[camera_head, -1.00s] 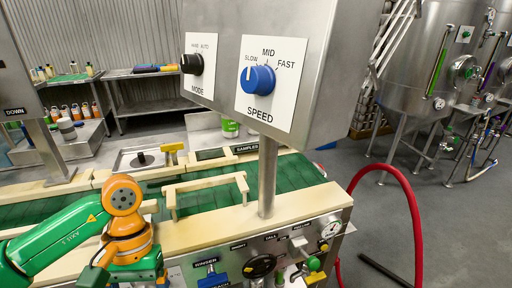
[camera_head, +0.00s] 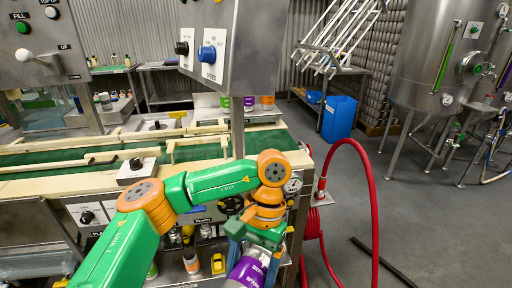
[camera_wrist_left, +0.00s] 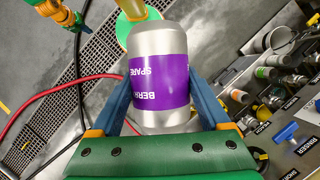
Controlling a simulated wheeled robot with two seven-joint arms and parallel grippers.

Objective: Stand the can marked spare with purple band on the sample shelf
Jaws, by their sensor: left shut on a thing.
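The silver can with the purple band (camera_wrist_left: 158,82) is in my left gripper (camera_wrist_left: 162,100). Its band reads SPARE, upside down in the wrist view. The two blue fingers press on its sides. In the head view the can (camera_head: 246,271) is at the bottom edge, partly cut off, below my left gripper (camera_head: 248,250), in front of the machine's right end. Several cans with green, purple and orange bands (camera_head: 249,101) stand at the back of the machine. They seem to be on the sample shelf, partly hidden by the panel and post.
A steel post (camera_head: 237,135) carries the control panel (camera_head: 240,45) between my arm and the back cans. The green conveyor (camera_head: 215,150) has cream rails. A red hose (camera_head: 378,205) loops at the right. The floor (camera_head: 430,230) there is mostly clear.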

